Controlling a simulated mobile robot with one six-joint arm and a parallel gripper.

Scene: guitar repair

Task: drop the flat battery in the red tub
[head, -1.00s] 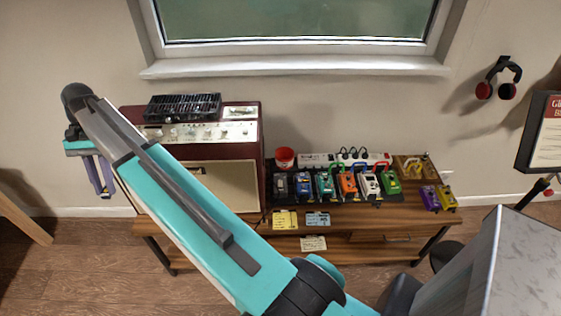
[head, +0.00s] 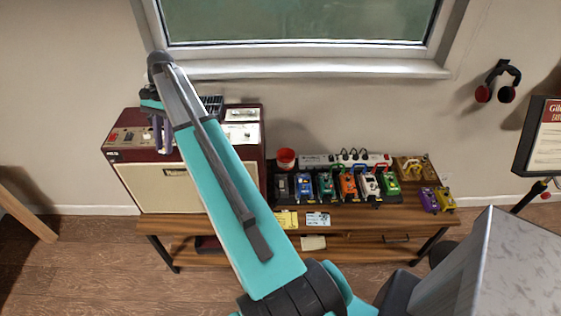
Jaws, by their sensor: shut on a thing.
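My gripper (head: 162,148) hangs at the end of my raised arm, in front of the amplifier's left part and well left of the tub. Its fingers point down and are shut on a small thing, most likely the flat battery. The battery itself is too small to make out, and I see no other battery on the bench.
A dark red amplifier (head: 152,190) fills the bench's left end. A pedalboard (head: 384,199) with several coloured pedals and a white power strip (head: 377,160) lies right of the tub. Cards (head: 318,219) lie at the front. A window sill (head: 300,69) runs behind.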

